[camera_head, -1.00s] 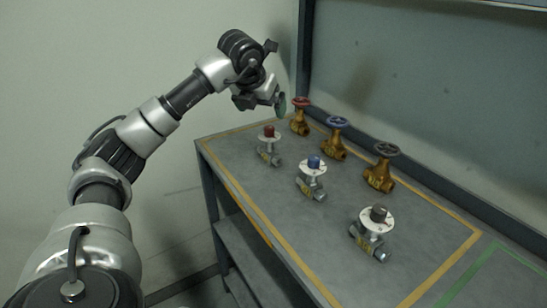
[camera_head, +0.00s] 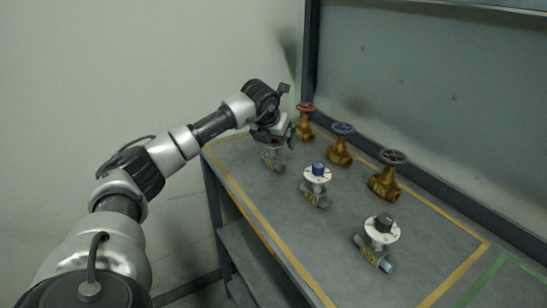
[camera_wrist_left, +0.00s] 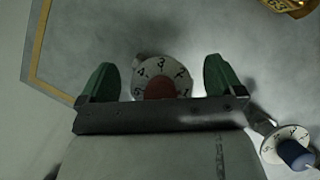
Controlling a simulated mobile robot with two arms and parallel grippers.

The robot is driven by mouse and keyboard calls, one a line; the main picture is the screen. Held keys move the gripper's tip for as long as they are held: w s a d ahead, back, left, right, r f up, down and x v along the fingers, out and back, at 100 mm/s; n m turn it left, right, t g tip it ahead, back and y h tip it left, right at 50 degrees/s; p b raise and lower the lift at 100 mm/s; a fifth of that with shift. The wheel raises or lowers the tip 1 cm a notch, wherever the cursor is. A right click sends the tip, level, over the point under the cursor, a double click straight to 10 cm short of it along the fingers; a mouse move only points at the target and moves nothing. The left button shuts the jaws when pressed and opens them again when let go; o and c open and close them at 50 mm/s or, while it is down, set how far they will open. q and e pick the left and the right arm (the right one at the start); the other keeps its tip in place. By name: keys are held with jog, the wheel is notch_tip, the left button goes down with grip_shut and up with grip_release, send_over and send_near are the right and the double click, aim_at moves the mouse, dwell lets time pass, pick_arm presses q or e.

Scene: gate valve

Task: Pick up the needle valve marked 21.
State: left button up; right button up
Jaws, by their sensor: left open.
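Three needle valves with white dials stand in a row on the grey table (camera_head: 345,235). The far one, the red-knobbed needle valve (camera_head: 273,162), is partly hidden by my left gripper (camera_head: 283,142) in the head view. In the left wrist view its numbered dial (camera_wrist_left: 163,72) and red knob lie between the open green fingers of my left gripper (camera_wrist_left: 161,80). I cannot tell if the fingers touch it. The blue-knobbed needle valve (camera_head: 317,185) is in the middle, and the black-knobbed one (camera_head: 378,240) is nearest. Their yellow tags are too small to read. My right gripper is not in view.
Brass gate valves with a red handwheel (camera_head: 305,120), a blue one (camera_head: 341,145) and a dark one (camera_head: 388,175) stand in a row behind. A panel (camera_head: 430,90) rises along the back edge. The table's left front strip is clear.

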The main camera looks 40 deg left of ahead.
pick_arm(q)
jog(key=shift+c, duration=0.4)
jog(key=c, duration=1.6)
